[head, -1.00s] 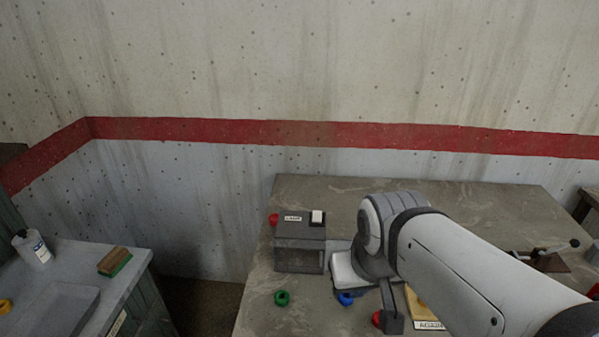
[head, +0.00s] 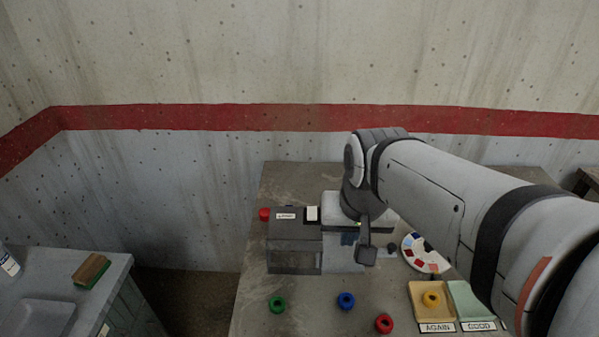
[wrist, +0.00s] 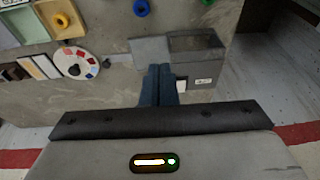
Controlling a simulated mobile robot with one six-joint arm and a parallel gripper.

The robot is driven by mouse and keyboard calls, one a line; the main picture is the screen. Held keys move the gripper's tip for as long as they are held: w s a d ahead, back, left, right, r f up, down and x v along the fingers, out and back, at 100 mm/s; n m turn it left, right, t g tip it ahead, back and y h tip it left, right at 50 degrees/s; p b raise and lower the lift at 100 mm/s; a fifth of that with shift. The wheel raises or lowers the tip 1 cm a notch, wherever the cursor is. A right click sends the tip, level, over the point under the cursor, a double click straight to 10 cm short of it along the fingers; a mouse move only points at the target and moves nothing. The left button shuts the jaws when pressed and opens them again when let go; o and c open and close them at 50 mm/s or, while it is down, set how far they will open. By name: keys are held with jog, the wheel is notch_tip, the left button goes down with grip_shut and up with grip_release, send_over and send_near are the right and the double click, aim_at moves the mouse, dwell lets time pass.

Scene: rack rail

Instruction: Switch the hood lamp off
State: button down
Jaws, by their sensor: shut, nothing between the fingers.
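The grey hood box (head: 293,252) stands on the table; its open-looking front is grey, and I cannot tell whether the lamp is lit. On its top are a small label (head: 286,216) and a white switch (head: 312,213). The switch (wrist: 181,85) also shows in the wrist view, just right of my fingers, with the hood (wrist: 198,45) beyond. My gripper (head: 348,240) is right of the hood, partly hidden by my arm. In the wrist view its blue fingers (wrist: 160,68) are together and empty. I cannot tell whether they touch anything.
A red knob-like piece (head: 264,214) is at the hood's left. Green (head: 277,304), blue (head: 346,300) and red (head: 384,323) rings lie in front. A pale panel (head: 343,257) adjoins the hood.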

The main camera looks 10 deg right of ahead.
jog(key=w+r+m+g+b, duration=0.1)
jog(key=w+r+m, duration=0.1)
jog(key=w+m, duration=0.85)
jog(key=m+g, duration=0.2)
jog(key=m, duration=0.6)
send_over(312, 213)
jog(key=w+d, duration=0.1)
jog(key=w, duration=0.2)
jog(key=shift+s+d+f+b, duration=0.15)
jog(key=shift+f+b, duration=0.1)
jog(key=shift+f, duration=0.35)
jog(key=shift+s+d+f+b, duration=0.1)
jog(key=shift+f+b, duration=0.1)
jog(key=shift+f, duration=0.4)
notch_tip(312, 213, down, 14)
jog(key=shift+f+p, duration=0.1)
jog(key=shift+p, duration=1)
jog(key=shift+w+g+p, duration=0.1)
jog(key=shift+g+p, duration=0.2)
jog(key=shift+p, duration=0.15)
jog(key=shift+f, duration=0.15)
